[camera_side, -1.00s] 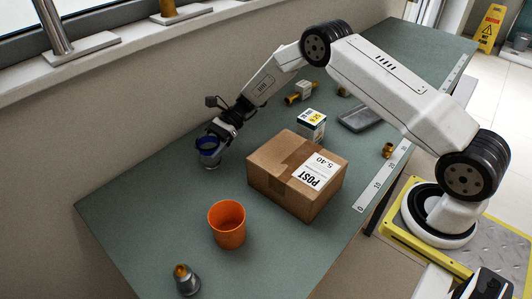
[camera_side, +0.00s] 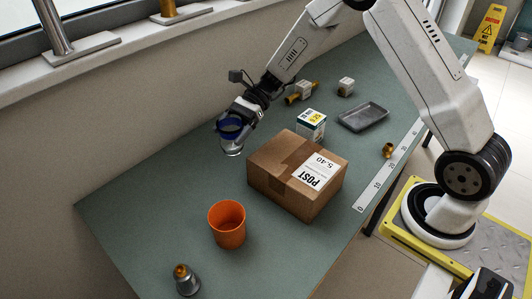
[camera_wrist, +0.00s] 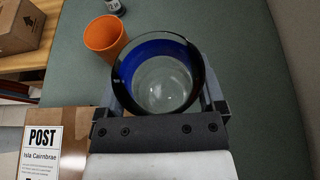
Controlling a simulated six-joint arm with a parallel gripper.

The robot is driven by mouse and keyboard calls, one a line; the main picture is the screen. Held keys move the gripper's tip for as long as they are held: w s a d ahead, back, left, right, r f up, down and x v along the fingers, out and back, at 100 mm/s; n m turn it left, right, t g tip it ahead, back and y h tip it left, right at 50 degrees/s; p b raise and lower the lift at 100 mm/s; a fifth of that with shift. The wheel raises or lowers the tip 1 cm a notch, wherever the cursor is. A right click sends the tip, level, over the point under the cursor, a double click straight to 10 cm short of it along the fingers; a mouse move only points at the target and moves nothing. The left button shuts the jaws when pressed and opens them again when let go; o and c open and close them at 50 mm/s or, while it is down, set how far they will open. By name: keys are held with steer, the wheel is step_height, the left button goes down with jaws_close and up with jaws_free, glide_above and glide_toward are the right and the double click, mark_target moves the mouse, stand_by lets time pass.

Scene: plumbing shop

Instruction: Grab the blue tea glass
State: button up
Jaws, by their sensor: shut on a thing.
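The blue tea glass (camera_side: 230,130) has a dark blue rim band and a clear lower part. My gripper (camera_side: 240,117) is shut on it, with the glass upright or nearly so and seemingly a little above the green bench. In the wrist view I look down into the open mouth of the glass (camera_wrist: 158,78), and the fingers of my gripper (camera_wrist: 160,100) sit on either side of it. The glass looks empty.
A cardboard parcel (camera_side: 280,168) stands close to the right of the glass. Small boxes (camera_side: 311,124), a grey tray (camera_side: 362,117) and brass fittings (camera_side: 388,151) lie further right.

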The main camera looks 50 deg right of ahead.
steer(key=shift+s+d+r, duration=0.15)
steer(key=shift+s+r, duration=0.25)
steer(key=shift+s, duration=0.5)
steer(key=shift+s+d+r, duration=0.1)
steer(key=shift+s+r, duration=0.3)
steer(key=shift+s, duration=0.5)
steer(key=shift+s+d+r, duration=0.15)
steer(key=shift+s+r, duration=0.25)
steer(key=shift+s, duration=0.5)
steer(key=shift+d+r, duration=0.1)
steer(key=shift+d, duration=0.05)
